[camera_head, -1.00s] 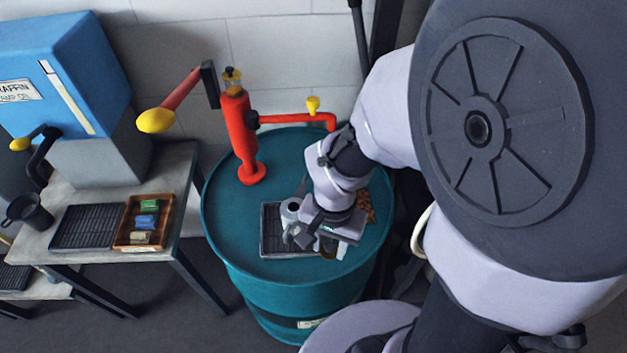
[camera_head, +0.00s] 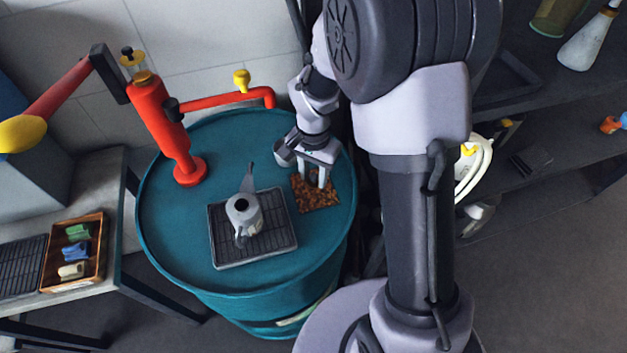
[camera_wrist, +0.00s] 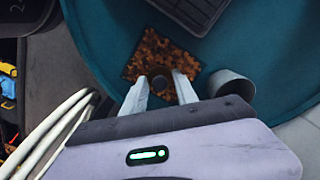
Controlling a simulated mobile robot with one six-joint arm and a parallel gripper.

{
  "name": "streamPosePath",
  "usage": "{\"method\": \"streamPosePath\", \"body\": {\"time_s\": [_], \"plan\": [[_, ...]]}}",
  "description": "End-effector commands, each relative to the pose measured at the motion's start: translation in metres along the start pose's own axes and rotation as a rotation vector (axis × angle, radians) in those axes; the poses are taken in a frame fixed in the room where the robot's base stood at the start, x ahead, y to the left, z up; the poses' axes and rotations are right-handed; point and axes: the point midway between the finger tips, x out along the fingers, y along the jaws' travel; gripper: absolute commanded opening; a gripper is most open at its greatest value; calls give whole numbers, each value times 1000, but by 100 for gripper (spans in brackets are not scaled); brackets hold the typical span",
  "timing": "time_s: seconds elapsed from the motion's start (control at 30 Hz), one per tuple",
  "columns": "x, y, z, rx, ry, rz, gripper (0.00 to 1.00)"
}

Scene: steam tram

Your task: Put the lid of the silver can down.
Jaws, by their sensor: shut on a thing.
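The silver can (camera_head: 243,213), with a spout and a handle, stands upright on the black grid tray (camera_head: 222,247) on the teal drum. Its top shows a dark round opening. My gripper (camera_head: 316,183) is to the right of the can, pointing down over a brown mottled mat (camera_head: 318,200). In the wrist view, my gripper (camera_wrist: 160,82) is closed on a small dark round piece, the lid (camera_wrist: 158,83), with the mat (camera_wrist: 150,50) behind it. The lid is hidden in the head view. I cannot tell whether it touches the mat.
A grey cup (camera_head: 284,154) is beside my gripper on the drum (camera_head: 180,245); it also shows in the wrist view (camera_wrist: 233,88). A red pump (camera_head: 165,125) with a side pipe stands at the drum's back left. A wooden tray (camera_head: 95,250) is on the left table.

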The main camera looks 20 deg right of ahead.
Motion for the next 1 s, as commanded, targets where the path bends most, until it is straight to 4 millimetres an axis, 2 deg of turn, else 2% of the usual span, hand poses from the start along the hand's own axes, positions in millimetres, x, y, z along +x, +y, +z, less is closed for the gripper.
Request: {"method": "streamPosePath", "body": {"time_s": [0.07, 0.2, 0.57, 0.6, 0.67, 1.0], "plan": [[8, -5, -6, -1, 0, 0, 0], [38, -4, -4, 0, -2, 1, 0], [41, -4, -4, 0, 0, 0, 0], [39, -4, -4, 0, 0, 0, 43], [39, -4, -4, 0, 0, 0, 54], [35, -4, -4, 0, 0, 0, 57]]}}
